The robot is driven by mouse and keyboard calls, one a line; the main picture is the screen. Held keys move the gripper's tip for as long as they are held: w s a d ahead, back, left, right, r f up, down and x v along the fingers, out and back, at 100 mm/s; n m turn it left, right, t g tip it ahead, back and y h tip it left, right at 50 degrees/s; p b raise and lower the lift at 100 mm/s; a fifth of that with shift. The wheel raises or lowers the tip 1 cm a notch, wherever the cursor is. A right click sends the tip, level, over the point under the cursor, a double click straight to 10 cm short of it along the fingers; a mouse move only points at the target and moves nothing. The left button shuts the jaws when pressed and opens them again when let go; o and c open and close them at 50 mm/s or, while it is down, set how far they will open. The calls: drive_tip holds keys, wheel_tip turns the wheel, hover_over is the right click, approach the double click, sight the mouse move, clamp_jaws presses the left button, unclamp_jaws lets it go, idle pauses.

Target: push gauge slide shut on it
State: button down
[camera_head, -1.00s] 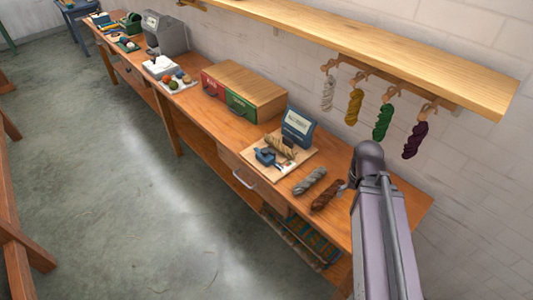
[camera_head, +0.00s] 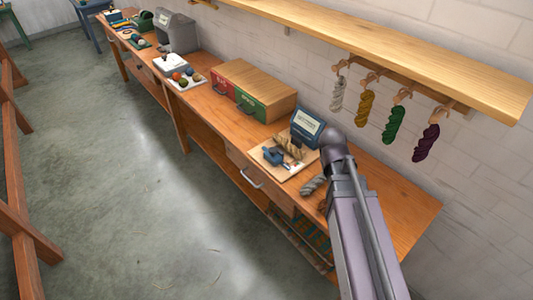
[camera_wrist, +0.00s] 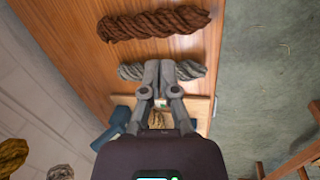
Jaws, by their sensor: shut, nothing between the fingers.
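The gauge stands on a pale wooden board (camera_head: 262,160). It has a blue housing with a display (camera_head: 307,124) and a small blue part (camera_head: 272,157) that may be its slide. A tan skein (camera_head: 289,146) lies between them on the board. In the wrist view, my gripper (camera_wrist: 164,66) is shut and empty, its fingertips over the grey skein (camera_wrist: 190,70). The tan skein (camera_wrist: 156,118) shows partly behind my fingers, and the gauge is mostly hidden by my wrist. In the head view my arm hides my fingers.
A brown skein (camera_wrist: 153,23) lies beside the grey one on the bench. Red and green drawers (camera_head: 250,102) stand farther left. Hanging skeins (camera_head: 393,124) and a wooden shelf (camera_head: 400,50) are above the bench. The bench's right end (camera_head: 400,205) is clear.

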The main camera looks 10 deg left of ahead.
drive_tip(key=w+a+r+n+t+h, duration=0.1)
drive_tip(key=w+a+n+t, duration=0.1)
drive_tip(key=a+n, duration=0.8)
drive_tip(key=w+a+r+n+t+b, duration=0.1)
drive_tip(key=w+a+n+t, duration=0.1)
drive_tip(key=a+n, duration=0.9)
drive_tip(key=a+t, duration=0.1)
drive_tip(key=a, duration=0.7)
drive_tip(key=shift+w+a+r+t+h, duration=0.2)
drive_tip(key=shift+w+a+t+h, duration=0.05)
drive_tip(key=shift+a+t+h, duration=0.15)
drive_tip(key=shift+f+b, duration=0.1)
drive_tip(key=shift+b, duration=0.2)
drive_tip(key=b, duration=0.7)
approach(271, 154)
wheel_tip(271, 154, down, 3)
drive_tip(key=shift+w+d+f+b, duration=0.3)
drive_tip(key=shift+w+d, duration=0.15)
drive_tip(key=shift+w, duration=0.3)
drive_tip(key=shift+w+d+f+b, duration=0.35)
drive_tip(key=shift+w+d, duration=0.1)
drive_tip(key=shift+w, duration=0.25)
drive_tip(key=shift+a, duration=0.15)
